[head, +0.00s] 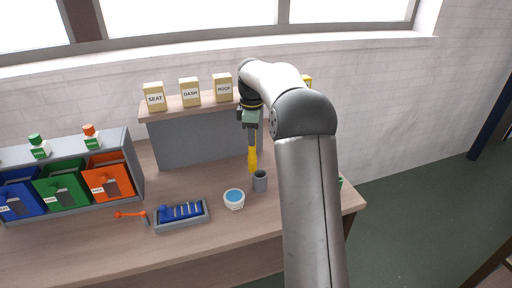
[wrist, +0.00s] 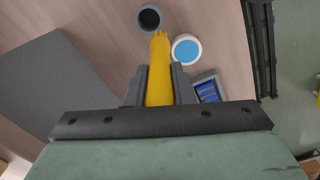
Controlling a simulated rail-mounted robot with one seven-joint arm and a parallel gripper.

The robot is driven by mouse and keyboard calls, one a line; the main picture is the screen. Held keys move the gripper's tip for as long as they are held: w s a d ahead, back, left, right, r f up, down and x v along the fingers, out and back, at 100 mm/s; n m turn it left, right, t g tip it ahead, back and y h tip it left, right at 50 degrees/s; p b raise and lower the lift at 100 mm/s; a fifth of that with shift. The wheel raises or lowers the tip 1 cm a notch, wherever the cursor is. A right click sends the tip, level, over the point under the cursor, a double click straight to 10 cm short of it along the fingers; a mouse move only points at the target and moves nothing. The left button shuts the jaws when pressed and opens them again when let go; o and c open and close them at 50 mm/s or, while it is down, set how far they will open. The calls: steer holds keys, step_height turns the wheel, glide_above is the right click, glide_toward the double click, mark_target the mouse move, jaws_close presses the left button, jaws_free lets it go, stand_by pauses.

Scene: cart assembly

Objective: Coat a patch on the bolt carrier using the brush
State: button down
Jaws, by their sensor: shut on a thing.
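My gripper (head: 251,143) is shut on the yellow brush (head: 252,160) and holds it pointing down above the table, behind the grey cup. In the wrist view the brush (wrist: 159,75) sits between the two fingers (wrist: 160,88), its jagged yellow end forward. The bolt carrier (head: 182,215) is a grey tray with a blue inside and several pale bolts, front centre-left of the table. Its corner shows in the wrist view (wrist: 208,90). A white bowl of blue liquid (head: 234,199) stands between the carrier and the cup; it also shows in the wrist view (wrist: 186,50).
The grey cup (head: 260,182) stands right of the bowl. Blue, green and orange bins (head: 108,183) stand at left, with an orange tool (head: 130,214) before them. A raised shelf (head: 205,101) with labelled boxes is behind. My arm hides the table's right part.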

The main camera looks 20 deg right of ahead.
steer(key=s+a, duration=0.2)
steer(key=a, duration=0.6)
steer(key=f+b, duration=0.2)
steer(key=f, duration=0.1)
steer(key=f+b, duration=0.2)
steer(key=shift+s+f, duration=0.2)
steer(key=shift+f, duration=0.2)
steer(key=shift+f+b, duration=0.4)
steer(key=shift+f, duration=0.35)
stand_by(1.6)
step_height(320, 180, up, 7)
steer(key=p, duration=0.6)
steer(key=shift+a, duration=0.1)
stand_by(0.8)
